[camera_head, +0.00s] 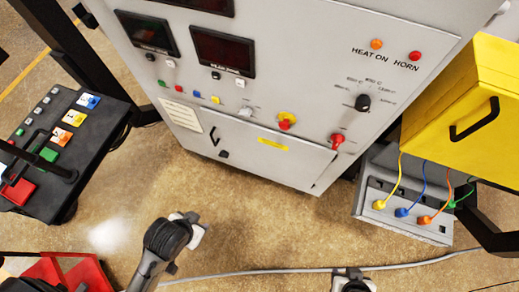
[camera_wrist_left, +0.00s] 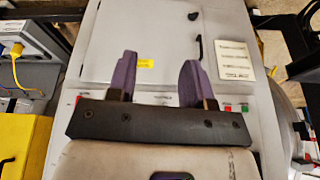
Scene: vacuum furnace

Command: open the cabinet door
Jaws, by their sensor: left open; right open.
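The cabinet door (camera_head: 265,155) is the low grey panel on the front of the furnace cabinet, and it looks shut. Its black handle (camera_head: 214,137) is near the left side, left of a yellow label. In the left wrist view the door (camera_wrist_left: 165,30) appears upside down, with its handle (camera_wrist_left: 199,47) right of centre. My left gripper (camera_wrist_left: 155,80) is open and empty, its purple fingers spread in front of the door, apart from the handle. My right gripper (camera_head: 352,282) shows only partly at the bottom edge of the head view, away from the door; its fingers are hard to make out.
A yellow box (camera_head: 455,95) and a grey socket unit (camera_head: 405,222) with coloured plugs stand right of the cabinet. A dark button console (camera_head: 60,135) stands left. A red bin (camera_head: 75,272) is at lower left.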

